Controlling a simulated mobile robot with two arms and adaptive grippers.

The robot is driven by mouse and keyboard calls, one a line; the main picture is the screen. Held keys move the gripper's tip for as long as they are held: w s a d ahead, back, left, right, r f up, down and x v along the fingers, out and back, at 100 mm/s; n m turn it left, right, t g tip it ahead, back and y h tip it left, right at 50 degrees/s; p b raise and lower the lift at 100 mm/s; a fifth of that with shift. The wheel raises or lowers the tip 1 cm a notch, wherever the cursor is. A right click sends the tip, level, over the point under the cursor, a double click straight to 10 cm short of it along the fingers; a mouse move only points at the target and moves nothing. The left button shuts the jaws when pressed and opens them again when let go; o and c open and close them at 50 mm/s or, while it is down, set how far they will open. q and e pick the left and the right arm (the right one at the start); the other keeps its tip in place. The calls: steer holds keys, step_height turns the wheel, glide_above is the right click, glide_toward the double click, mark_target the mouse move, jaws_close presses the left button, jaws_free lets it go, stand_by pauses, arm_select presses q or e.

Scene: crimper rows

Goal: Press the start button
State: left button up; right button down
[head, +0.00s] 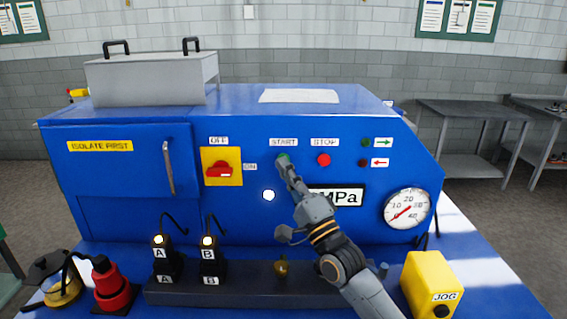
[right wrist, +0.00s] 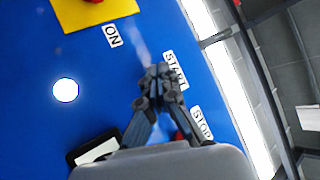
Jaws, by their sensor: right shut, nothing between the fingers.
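The green start button (head: 283,158) sits under the START label (head: 284,142) on the blue machine's front panel, partly hidden by my right gripper. My right gripper (head: 284,164) is shut and empty, with its fingertips at the button; I cannot tell whether they touch it. In the right wrist view the shut fingers (right wrist: 158,75) are beside the START label (right wrist: 175,70), and the button is hidden behind them. My left gripper is not in view.
The red stop button (head: 323,160) is just right of the start button. A red rotary switch on a yellow plate (head: 221,167) is to the left. A pressure gauge (head: 408,207) and a yellow JOG box (head: 431,284) are at the right.

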steer(key=shift+w, duration=0.15)
stand_by(0.5)
steer(key=shift+s+p, duration=0.45)
steer(key=shift+s, duration=0.45)
steer(key=s+p, duration=0.2)
steer(key=s, duration=0.3)
steer(key=shift+p, duration=0.4)
